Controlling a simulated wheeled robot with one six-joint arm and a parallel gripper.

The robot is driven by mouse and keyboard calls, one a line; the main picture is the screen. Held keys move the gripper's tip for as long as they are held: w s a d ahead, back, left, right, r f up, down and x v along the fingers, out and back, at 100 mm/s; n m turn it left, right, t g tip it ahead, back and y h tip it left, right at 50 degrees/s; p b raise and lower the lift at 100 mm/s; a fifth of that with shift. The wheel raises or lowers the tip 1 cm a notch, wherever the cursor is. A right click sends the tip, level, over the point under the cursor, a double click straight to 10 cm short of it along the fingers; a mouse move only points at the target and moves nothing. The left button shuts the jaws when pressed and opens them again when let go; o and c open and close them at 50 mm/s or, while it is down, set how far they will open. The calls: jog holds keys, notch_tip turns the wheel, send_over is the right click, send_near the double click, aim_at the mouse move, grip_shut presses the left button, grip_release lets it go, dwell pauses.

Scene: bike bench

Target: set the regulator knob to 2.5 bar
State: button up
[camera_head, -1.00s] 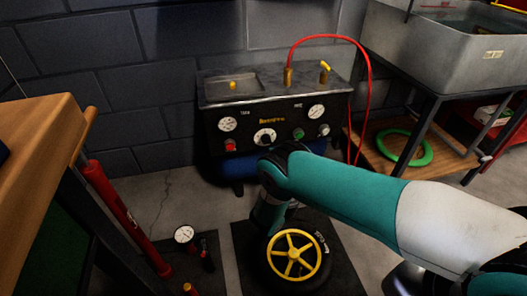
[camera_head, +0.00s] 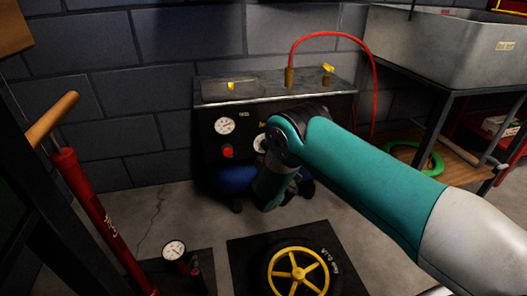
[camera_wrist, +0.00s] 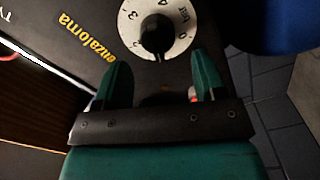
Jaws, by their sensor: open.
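The regulator knob (camera_wrist: 155,34) is black and sits on a white round dial (camera_wrist: 128,24) marked with numbers and "bar". The wrist view shows the dial upside down, cut by the top edge; I cannot read the exact setting. My gripper (camera_wrist: 160,66) is open, its two green fingers apart below the knob in that view, one to each side, with nothing between them. In the head view the dial (camera_head: 259,143) shows only in part on the compressor's black panel (camera_head: 208,138); my arm hides the rest and the gripper.
A pressure gauge (camera_head: 225,125) and a red knob (camera_head: 227,151) are on the panel's left. A red hose (camera_head: 372,85) arches from the compressor top. A yellow-spoked wheel (camera_head: 298,274) lies on a floor mat. A red pump (camera_head: 95,210) stands at left, a sink bench (camera_head: 440,45) at right.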

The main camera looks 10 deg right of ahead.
jog(key=shift+w+b, duration=0.4)
jog(key=shift+w, duration=1.35)
jog(key=c, duration=0.9)
